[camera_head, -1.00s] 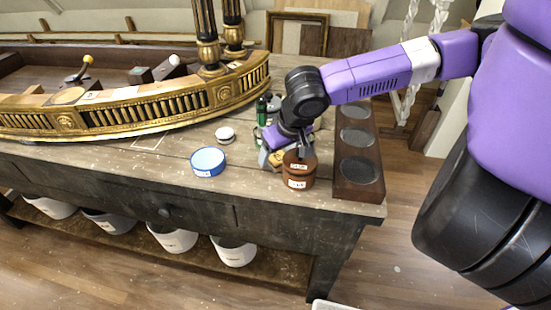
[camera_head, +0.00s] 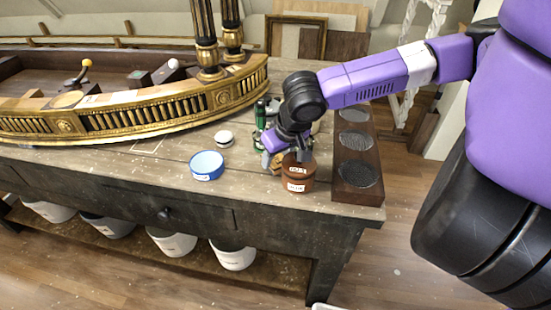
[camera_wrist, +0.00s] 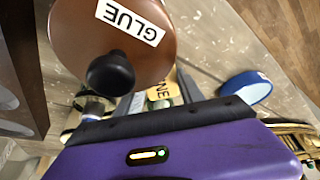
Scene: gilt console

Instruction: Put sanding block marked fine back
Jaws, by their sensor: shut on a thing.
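The sanding block (camera_wrist: 163,90) shows in the wrist view as a tan piece with a label whose visible letters read "NE". My gripper (camera_head: 283,155) is shut on it, low over the right part of the bench. In the head view only a little of the block (camera_head: 277,167) shows, partly hidden by the fingers and the pot. I cannot tell whether it still touches the bench top. A brown pot labelled GLUE (camera_wrist: 120,38) with a black knob stands right beside my gripper; it also shows in the head view (camera_head: 298,181).
A dark wooden rack (camera_head: 343,196) with round mesh-like discs stands to the right. Green bottles (camera_head: 260,130) stand behind my gripper. The gilt console (camera_head: 150,113) fills the back left. A pale outline (camera_head: 147,146) marks bare bench.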

